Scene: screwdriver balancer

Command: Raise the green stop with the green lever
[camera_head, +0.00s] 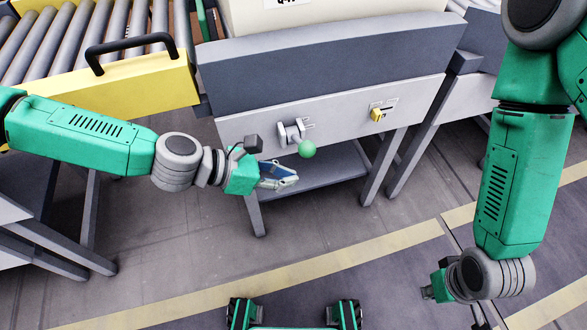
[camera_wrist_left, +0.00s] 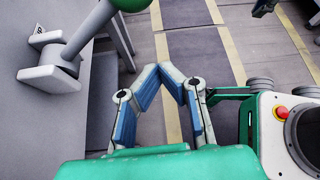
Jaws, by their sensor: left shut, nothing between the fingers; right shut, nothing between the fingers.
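The green lever is a grey handle with a green ball knob (camera_head: 307,148), on a white mount (camera_head: 290,131) on the station's front panel. It points outward and slightly down. In the left wrist view the knob (camera_wrist_left: 130,3) is cut by the top edge. My left gripper (camera_head: 292,180) is shut and empty, just below and left of the knob, apart from it; its fingertips (camera_wrist_left: 162,68) meet in the left wrist view. A green strip (camera_head: 203,20) stands at the rollers' end; I cannot tell if it is the green stop. My right gripper (camera_head: 437,287) is low at right, fingers mostly hidden.
A yellow switch or tag (camera_head: 377,115) is on the same panel, right of the lever. The roller conveyor (camera_head: 60,45) with a yellow end plate (camera_head: 150,85) and black handle is at left. Table legs (camera_head: 378,170) stand below the panel. Floor in front is open.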

